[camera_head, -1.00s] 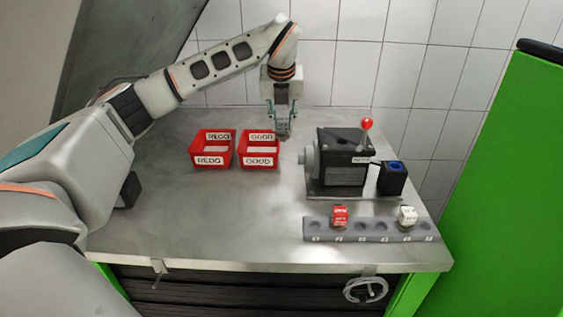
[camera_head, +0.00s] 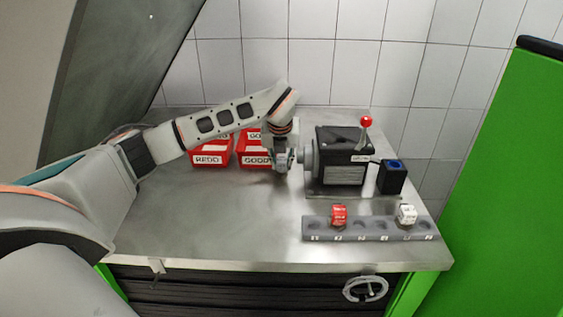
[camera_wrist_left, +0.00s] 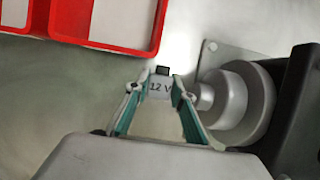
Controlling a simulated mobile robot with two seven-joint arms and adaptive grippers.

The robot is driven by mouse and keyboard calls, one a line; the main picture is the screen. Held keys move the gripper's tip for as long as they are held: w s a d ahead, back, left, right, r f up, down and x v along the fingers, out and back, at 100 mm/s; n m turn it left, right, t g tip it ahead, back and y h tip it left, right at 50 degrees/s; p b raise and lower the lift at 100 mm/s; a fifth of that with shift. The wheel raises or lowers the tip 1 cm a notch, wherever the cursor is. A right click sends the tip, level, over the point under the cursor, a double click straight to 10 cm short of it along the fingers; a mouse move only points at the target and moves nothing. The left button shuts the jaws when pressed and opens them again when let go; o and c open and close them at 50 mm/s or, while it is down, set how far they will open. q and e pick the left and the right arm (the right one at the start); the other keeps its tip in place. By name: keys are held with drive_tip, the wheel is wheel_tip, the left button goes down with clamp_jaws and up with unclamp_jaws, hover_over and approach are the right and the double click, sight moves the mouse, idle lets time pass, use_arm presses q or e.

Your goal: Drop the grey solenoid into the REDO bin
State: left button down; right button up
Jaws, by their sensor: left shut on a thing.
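The grey solenoid (camera_wrist_left: 160,87), marked "12 V", is held between the fingertips of my left gripper (camera_wrist_left: 160,92) in the left wrist view. In the head view my left gripper (camera_head: 282,163) is just left of the pump, low over the table; the solenoid is hard to make out there. The REDO bin (camera_head: 208,160) is red and stands to the left of the gripper. My forearm covers part of its back. My right gripper is not in view.
The red GOOD bin (camera_head: 255,161) stands between the REDO bin and my gripper. The dark pump (camera_head: 340,165) is close on the right, its grey shaft (camera_wrist_left: 240,100) beside the fingers.

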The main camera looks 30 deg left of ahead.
use_arm(q)
drive_tip(key=shift+r, duration=0.1)
drive_tip(key=c, duration=2)
unclamp_jaws()
